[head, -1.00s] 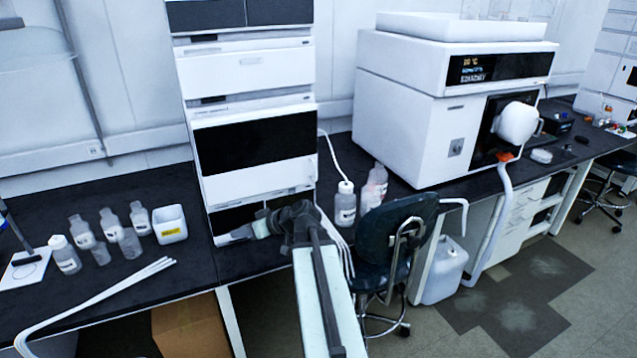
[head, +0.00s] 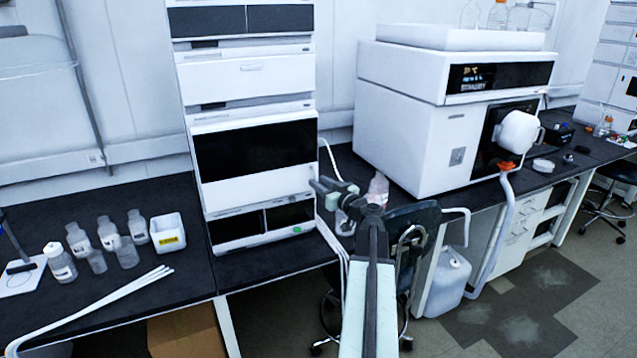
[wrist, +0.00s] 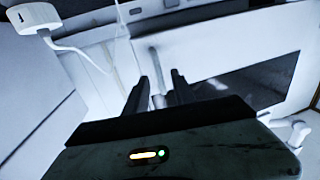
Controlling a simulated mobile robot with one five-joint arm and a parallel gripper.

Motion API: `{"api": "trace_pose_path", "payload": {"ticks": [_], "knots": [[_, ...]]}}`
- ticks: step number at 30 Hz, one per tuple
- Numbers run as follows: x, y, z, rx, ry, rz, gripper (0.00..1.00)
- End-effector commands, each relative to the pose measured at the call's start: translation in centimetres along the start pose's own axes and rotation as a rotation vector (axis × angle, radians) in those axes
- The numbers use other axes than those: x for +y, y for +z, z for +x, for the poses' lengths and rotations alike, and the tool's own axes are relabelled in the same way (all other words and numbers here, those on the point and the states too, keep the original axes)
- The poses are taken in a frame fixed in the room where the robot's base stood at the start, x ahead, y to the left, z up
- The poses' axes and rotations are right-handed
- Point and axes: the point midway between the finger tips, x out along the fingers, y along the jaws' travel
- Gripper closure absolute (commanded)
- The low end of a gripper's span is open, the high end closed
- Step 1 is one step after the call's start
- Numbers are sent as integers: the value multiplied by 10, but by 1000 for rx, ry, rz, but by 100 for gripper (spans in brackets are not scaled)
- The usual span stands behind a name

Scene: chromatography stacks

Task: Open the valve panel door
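The chromatography stack (head: 255,181) stands left of centre in the head view. Its lowest module has two dark front panels (head: 245,226) and a small green light; they look flush and shut. I see no label that tells which panel is the valve panel door. My gripper (head: 318,190) is just off the stack's lower right edge, pointing left, and looks clear of the front. In the wrist view, the two dark fingers (wrist: 158,82) are spread apart with nothing held between them. A wide dark panel (wrist: 262,82) shows to their right. My wrist housing hides the lower part of that view.
Several bottles (head: 126,252) and a white tub (head: 167,233) stand on the bench left of the stack. White tubing (head: 90,312) lies along the front left. A chair (head: 405,222) and a large white instrument (head: 410,125) are to the right.

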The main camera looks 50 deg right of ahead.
Motion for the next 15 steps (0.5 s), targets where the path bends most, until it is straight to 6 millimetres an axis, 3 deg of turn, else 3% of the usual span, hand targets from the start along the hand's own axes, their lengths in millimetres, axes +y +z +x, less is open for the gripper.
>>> {"api": "trace_pose_path", "payload": {"ticks": [3, 10, 13, 15], "knots": [[1, 0, 15, 0, -1, 0, 69], [0, 0, 15, 0, 0, 0, 69], [0, 0, 15, 0, 0, 0, 97], [0, 0, 15, 0, 0, 0, 100]]}}
